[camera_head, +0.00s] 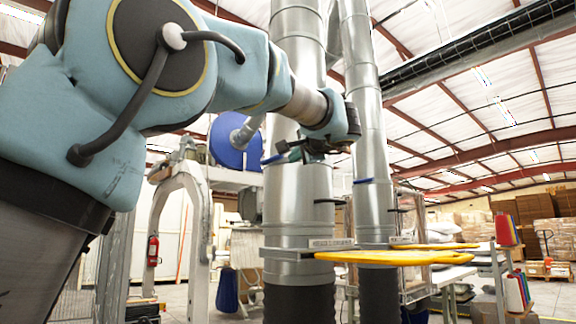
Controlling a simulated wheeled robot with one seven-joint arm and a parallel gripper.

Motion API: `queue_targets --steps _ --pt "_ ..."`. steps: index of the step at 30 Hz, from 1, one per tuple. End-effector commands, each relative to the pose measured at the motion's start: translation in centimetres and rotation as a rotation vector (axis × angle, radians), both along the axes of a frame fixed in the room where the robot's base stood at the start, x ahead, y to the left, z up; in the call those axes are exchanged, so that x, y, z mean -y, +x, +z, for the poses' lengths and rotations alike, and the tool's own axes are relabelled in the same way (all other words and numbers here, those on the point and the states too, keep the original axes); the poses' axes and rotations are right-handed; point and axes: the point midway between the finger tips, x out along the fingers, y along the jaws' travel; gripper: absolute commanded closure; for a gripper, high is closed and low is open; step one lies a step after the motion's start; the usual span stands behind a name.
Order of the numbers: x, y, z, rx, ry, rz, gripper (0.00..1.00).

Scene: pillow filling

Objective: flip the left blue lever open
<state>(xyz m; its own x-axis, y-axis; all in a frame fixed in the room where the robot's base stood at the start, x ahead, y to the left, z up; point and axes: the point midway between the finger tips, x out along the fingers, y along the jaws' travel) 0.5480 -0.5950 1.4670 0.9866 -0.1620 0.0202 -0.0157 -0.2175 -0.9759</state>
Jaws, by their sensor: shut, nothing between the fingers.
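Two silver metal pipes stand side by side, the left pipe (297,215) nearer and the right pipe (373,215) behind it. The left blue lever (271,160) sticks out at the left side of the left pipe, and part of it is hidden by my gripper. My gripper (284,147) is shut and empty, in front of the left pipe, with its dark fingertips pointing left just above the lever. I cannot tell whether they touch it. The right blue lever (363,181) lies across the front of the right pipe.
Yellow flat arms (400,257) stick out to the right from brackets low on the pipes. Black handles (330,201) sit on the pipes below the levers. A grey frame (200,215) and a large blue disc (233,142) stand to the left.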

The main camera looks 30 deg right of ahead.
Motion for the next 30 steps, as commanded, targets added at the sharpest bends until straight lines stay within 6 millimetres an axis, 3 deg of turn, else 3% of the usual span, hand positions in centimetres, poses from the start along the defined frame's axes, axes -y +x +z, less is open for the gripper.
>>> queue_targets --steps 5,16,20,30 --pt "0.8 -1.9 2.1 0.058 -0.014 -0.014 1.0" --pt "0.8 -1.6 2.3 0.057 -0.014 -0.012 1.0" --pt "1.0 -0.2 2.6 0.057 -0.012 -0.01 1.0" --pt "2.0 5.6 3.1 0.057 -0.011 -0.009 1.0"
